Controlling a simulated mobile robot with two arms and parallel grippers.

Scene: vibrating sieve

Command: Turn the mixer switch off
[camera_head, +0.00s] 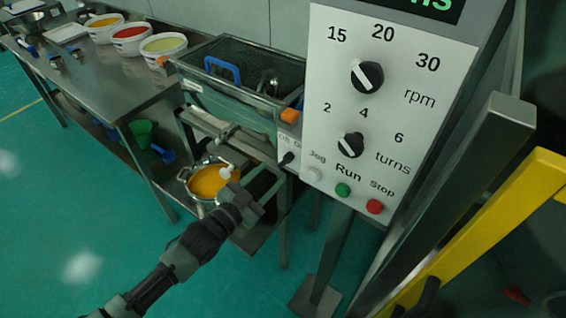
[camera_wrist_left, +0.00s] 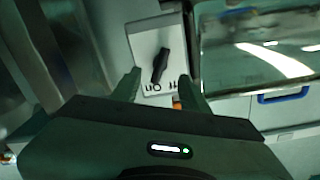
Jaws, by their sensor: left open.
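The switch is a small black knob (camera_head: 286,158) on a white plate marked "Off" and "On", at the lower left of the big control panel. In the left wrist view the knob (camera_wrist_left: 161,66) sits upright and slightly tilted on its white plate (camera_wrist_left: 145,45), with the lettering upside down. My left gripper (camera_head: 268,182) is just below and left of the switch in the head view. In the left wrist view its two fingers (camera_wrist_left: 160,84) are apart, one on each side of the plate's lettered end, with nothing between them. My right gripper is not in view.
The control panel (camera_head: 327,120) carries rpm and turns dials plus Jog, Run and Stop buttons. A glass-walled tank (camera_head: 220,90) stands beside the switch. A pot of orange liquid (camera_head: 205,182) is below my left gripper. A yellow frame (camera_head: 480,235) stands at right.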

